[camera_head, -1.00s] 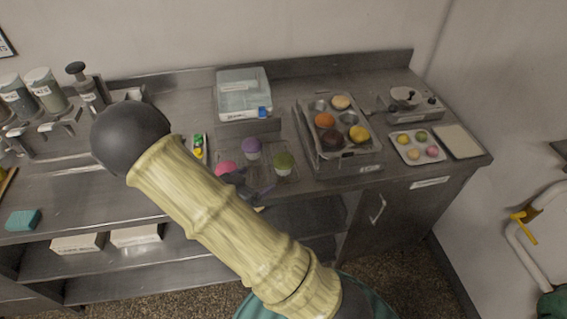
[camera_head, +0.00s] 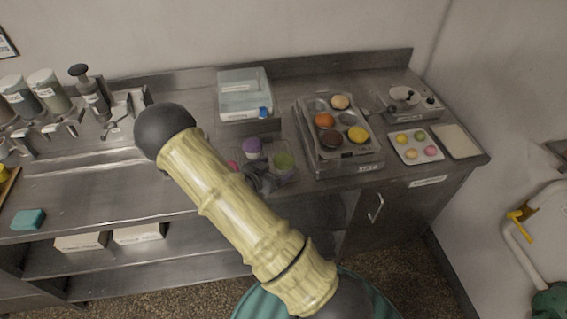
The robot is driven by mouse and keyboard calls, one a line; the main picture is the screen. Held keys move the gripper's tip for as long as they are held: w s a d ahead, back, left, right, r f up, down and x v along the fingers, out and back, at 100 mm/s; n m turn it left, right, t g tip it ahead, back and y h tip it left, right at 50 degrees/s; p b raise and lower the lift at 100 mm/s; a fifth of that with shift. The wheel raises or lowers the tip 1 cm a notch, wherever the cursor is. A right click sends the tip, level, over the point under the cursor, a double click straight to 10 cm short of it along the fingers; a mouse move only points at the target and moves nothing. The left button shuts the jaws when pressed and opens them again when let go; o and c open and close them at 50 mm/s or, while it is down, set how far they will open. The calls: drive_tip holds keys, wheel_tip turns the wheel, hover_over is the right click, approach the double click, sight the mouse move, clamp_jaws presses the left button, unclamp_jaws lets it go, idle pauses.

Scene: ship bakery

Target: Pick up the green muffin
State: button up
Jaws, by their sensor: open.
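The green muffin (camera_head: 284,163) stands on the steel counter, at the right of a small group of muffins. A purple muffin (camera_head: 252,147) is just behind and left of it. A pink muffin (camera_head: 233,166) is partly hidden by my arm. My gripper (camera_head: 268,181) is dark and small in this view. It is open, just left of and in front of the green muffin. Part of it is hidden behind my bamboo-like arm. I cannot tell whether it touches the muffin.
A muffin tin (camera_head: 319,104) with several muffins sits on a raised unit to the right. A small tray (camera_head: 404,157) of coloured pastries and an empty pale tray (camera_head: 460,141) lie farther right. A lidded container (camera_head: 240,88) stands behind the muffins.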

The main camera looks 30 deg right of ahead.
sight(284, 164)
drive_tip(key=p+x, duration=0.2)
drive_tip(key=x, duration=0.2)
drive_tip(key=shift+d+r, duration=0.15)
drive_tip(key=shift+d, duration=0.1)
drive_tip(key=shift+w+d+f, duration=0.2)
drive_tip(key=shift+d+f, duration=0.05)
drive_tip(key=shift+d, duration=0.05)
drive_tip(key=c, duration=0.8)
